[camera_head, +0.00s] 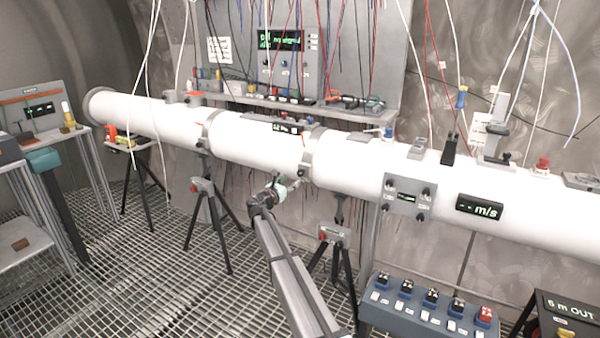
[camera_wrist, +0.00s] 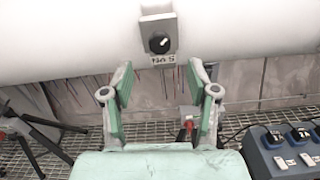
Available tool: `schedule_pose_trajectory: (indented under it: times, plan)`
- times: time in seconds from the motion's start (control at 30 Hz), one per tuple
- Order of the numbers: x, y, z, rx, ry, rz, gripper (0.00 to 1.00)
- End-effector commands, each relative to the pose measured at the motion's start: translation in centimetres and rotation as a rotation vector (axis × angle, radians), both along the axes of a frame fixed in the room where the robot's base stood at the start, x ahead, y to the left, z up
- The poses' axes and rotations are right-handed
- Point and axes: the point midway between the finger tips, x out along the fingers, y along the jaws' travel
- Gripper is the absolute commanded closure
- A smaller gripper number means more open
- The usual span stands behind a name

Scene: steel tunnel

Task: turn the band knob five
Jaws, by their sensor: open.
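In the wrist view a black round knob (camera_wrist: 159,42) with a white pointer mark sits on a small grey plate on the white tube (camera_wrist: 70,40). The pointer slants up to the right. A short label under it is hard to read, so I cannot tell whether this is the band knob. My gripper (camera_wrist: 160,78) is open and empty, its two green-padded fingers spread below the knob and apart from it. In the head view my gripper (camera_head: 277,190) is in front of the long white tube (camera_head: 250,142), near a grey collar; the knob cannot be made out there.
A grey panel with several black knobs (camera_head: 408,196) is on the tube to the right, beside an "m/s" display (camera_head: 479,207). A blue switch box (camera_head: 430,306) stands at lower right. Tripods (camera_head: 207,190) stand on the grated floor. Many wires hang above the tube.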

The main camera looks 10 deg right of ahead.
Motion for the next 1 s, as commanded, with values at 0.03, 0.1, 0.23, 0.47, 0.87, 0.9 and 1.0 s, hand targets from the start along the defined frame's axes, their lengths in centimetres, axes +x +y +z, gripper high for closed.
schedule_pose_trajectory:
  times: [0.03,0.1,0.23,0.47,0.87,0.9,1.0]
  plan:
    - [1.2,-0.6,0.2,0.000,0.000,-0.001,0.41]
    - [2.3,-1.5,0.2,0.001,0.001,-0.001,0.41]
    - [4.1,-3.0,0.2,0.001,0.000,-0.001,0.41]
    - [6.3,-4.9,0.1,0.001,0.000,-0.001,0.41]
    - [7.0,-5.5,0.0,0.002,-0.001,0.001,0.41]
    - [7.0,-5.5,0.0,0.002,-0.001,0.001,0.41]
    - [7.0,-5.5,0.0,0.002,-0.001,0.001,0.66]
